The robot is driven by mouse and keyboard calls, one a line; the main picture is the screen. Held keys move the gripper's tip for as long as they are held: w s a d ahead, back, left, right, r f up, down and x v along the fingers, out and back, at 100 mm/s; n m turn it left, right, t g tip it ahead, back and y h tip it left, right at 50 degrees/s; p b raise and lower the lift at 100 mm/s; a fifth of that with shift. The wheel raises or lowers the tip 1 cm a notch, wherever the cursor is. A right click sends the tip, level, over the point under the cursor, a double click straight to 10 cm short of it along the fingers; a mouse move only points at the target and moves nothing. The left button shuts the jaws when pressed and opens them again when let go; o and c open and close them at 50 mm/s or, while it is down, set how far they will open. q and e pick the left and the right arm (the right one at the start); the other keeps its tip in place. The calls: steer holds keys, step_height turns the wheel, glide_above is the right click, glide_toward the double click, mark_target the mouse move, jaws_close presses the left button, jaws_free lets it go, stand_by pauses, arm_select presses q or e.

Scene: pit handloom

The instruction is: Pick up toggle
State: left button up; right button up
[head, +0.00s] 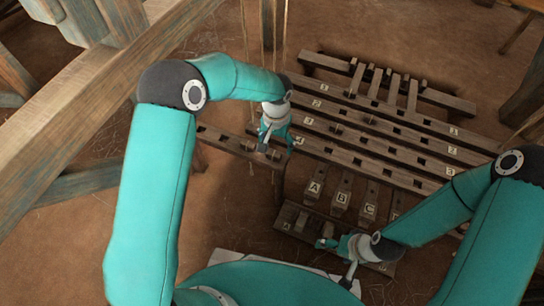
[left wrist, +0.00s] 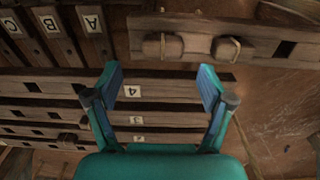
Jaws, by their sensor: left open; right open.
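Two short, rounded wooden toggles, each bound with pale cord, lie on a wooden bar with square holes. In the left wrist view one toggle (left wrist: 162,46) is left of centre on the bar (left wrist: 258,44), and the other toggle (left wrist: 228,49) is to its right. My left gripper (head: 276,141) is over the right end of the same bar (head: 222,138) in the head view. In the left wrist view its open fingers (left wrist: 160,82) have nothing between them, with the toggles beyond the tips. My right gripper (head: 336,262) is open, low over a small lettered rack (head: 300,222).
Long numbered wooden bars (head: 400,133) lie right of my left gripper. Lettered treadles (head: 341,195) stand below them. Loom beams (head: 100,90) cross the left side, and cords hang near top centre. Bare earth floor (head: 235,205) is clear at centre left.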

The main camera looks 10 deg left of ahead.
mark_target(274, 153)
arm_select(q)
steer(key=f+b, duration=0.1)
steer(key=f, duration=0.2)
steer(key=f+b, duration=0.1)
steer(key=f, duration=0.1)
steer(key=shift+s+a+f+b, duration=0.15)
steer(key=shift+s+a+b, duration=0.1)
steer(key=shift+b, duration=0.1)
steer(key=c, duration=1.1)
